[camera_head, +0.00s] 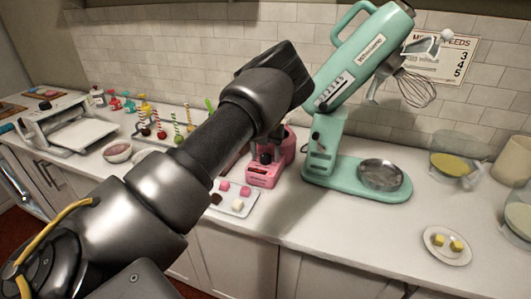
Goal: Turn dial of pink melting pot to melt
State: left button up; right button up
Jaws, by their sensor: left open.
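The pink melting pot (289,147) stands on the counter near the middle of the view, left of the mint stand mixer. Its pink base (263,178) faces the front of the counter with some small dark marking on it. My left arm comes in from the lower left and crosses in front of the pot. My left gripper (265,152) hangs down over the front of the pot, open. Its fingers and the arm hide much of the pot. I cannot make out the dial, and whether the fingers touch the pot is unclear. My right gripper is out of view.
A mint stand mixer (318,150) with raised head and whisk stands close right of the pot. Decorated sticks (160,126) stand left. A plate (437,254) with yellow cubes lies right; counter between is clear.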

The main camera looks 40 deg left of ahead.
pick_arm(q)
jog(key=shift+f, duration=0.1)
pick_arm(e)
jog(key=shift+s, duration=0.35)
pick_arm(q)
jog(key=c, duration=1)
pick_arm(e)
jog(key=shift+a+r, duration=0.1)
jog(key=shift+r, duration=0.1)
pick_arm(q)
jog(key=shift+n+p, duration=0.35)
jog(key=shift+n, duration=0.05)
jog(key=n+p, duration=0.1)
jog(key=n, duration=0.2)
jog(key=shift+n+p, duration=0.6)
jog(key=shift+n, duration=2.4)
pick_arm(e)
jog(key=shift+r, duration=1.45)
